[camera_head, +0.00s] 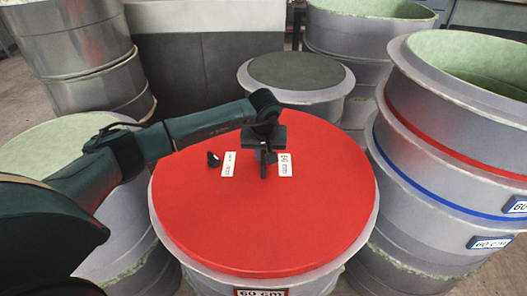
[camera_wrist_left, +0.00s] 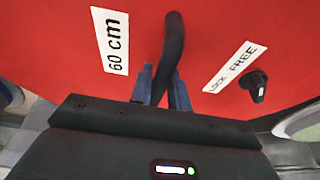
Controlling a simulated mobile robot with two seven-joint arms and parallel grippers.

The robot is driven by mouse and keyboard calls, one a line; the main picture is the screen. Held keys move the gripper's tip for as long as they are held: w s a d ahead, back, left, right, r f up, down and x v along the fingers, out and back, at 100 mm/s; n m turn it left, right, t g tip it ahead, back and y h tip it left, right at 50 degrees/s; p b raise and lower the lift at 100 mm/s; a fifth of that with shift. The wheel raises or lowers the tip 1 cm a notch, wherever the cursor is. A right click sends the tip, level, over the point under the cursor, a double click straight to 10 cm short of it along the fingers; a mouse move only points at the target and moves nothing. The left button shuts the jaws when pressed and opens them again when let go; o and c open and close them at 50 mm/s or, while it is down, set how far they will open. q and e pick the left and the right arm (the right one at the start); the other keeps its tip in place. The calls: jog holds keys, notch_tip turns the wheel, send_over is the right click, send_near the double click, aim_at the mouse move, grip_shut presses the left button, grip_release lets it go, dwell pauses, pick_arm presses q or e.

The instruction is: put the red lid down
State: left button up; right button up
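The red lid (camera_head: 300,225) is a wide round disc over the top of a grey mould (camera_head: 215,285) with a 60 cm label. It looks level and close to the rim; I cannot tell whether it rests fully on it. It bears a 60 cm label, a LOCK FREE label and a small black knob (camera_wrist_left: 257,86). Its black handle (camera_wrist_left: 173,45) stands up near the middle. My left gripper (camera_head: 268,155) is at the handle, its blue-grey fingers (camera_wrist_left: 161,88) on both sides of it and seemingly closed on it. My right gripper is not in view.
Stacked grey moulds with red and blue bands (camera_head: 440,150) stand close on the right. A smaller mould with a dark top (camera_head: 295,72) is just behind. A pale green-topped mould (camera_head: 55,150) is on the left under my arm. Little room shows between them.

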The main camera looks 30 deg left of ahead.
pick_arm(q)
jog(key=o, duration=0.4)
jog(key=shift+c, duration=0.2)
jog(key=shift+r, duration=0.1)
jog(key=v, duration=1.2)
